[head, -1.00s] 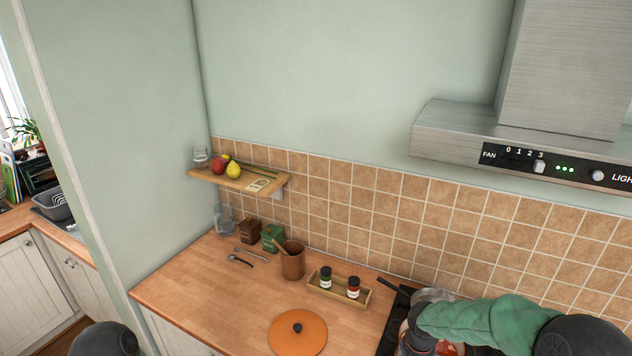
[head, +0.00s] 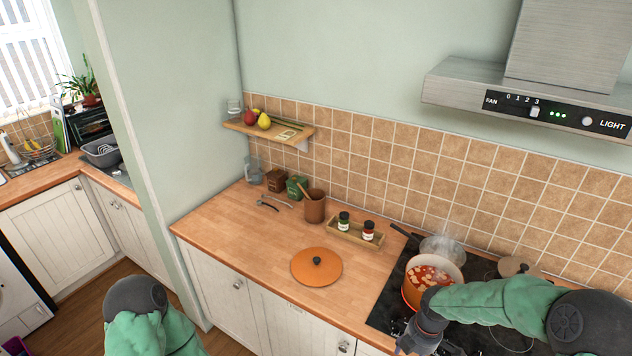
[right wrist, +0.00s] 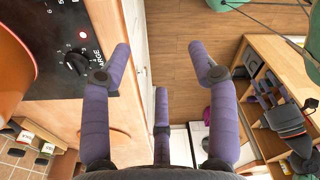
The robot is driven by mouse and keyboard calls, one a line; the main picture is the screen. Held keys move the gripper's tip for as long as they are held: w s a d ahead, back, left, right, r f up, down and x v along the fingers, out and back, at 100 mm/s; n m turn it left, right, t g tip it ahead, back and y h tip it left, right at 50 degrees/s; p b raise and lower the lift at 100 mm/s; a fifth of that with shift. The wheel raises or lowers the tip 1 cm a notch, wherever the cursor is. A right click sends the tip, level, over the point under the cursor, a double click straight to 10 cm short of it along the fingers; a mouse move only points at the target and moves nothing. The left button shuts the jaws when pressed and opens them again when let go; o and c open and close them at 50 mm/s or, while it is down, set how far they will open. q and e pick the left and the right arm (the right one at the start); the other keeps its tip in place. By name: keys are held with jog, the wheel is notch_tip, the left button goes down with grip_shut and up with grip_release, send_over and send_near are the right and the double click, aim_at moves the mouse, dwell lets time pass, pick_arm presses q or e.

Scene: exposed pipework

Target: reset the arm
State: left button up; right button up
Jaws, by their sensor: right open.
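My right arm, in a green sleeve (head: 490,303), reaches in from the right across the front of the hob in the head view. Its dark gripper (head: 418,338) is at the hob's front edge, just in front of the orange pot (head: 410,292), partly cut off by the frame. In the right wrist view, my right gripper (right wrist: 158,62) has its purple fingers spread wide with nothing between them. A black control knob (right wrist: 80,62) is left of the fingers, apart from them. My left arm's green sleeve (head: 150,331) shows at the lower left; its gripper is out of view.
The black hob (head: 385,312) carries the steaming pot of red soup and a glass lid (head: 442,247). An orange lid (head: 317,267) and a jar tray (head: 343,234) sit on the wooden counter (head: 235,228). Open floor (right wrist: 190,80) lies beyond the right fingers.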

jog(key=s+a+f+m+y+b, duration=0.1)
jog(key=s+a+f+m+b, duration=0.3)
jog(key=f, duration=0.5)
jog(key=s+a+f+m+y+b, duration=0.1)
jog(key=s+a+f+m+b, duration=0.2)
jog(key=s+a+f+m, duration=0.3)
jog(key=s+a+f+m+y+b, duration=0.1)
jog(key=s+a+f+m+b, duration=0.3)
jog(key=f+m, duration=0.6)
notch_tip(320, 180, down, 4)
jog(key=s+a, duration=0.1)
jog(key=s, duration=0.1)
jog(key=shift+s+a+b, duration=0.2)
jog(key=shift+s+b, duration=0.15)
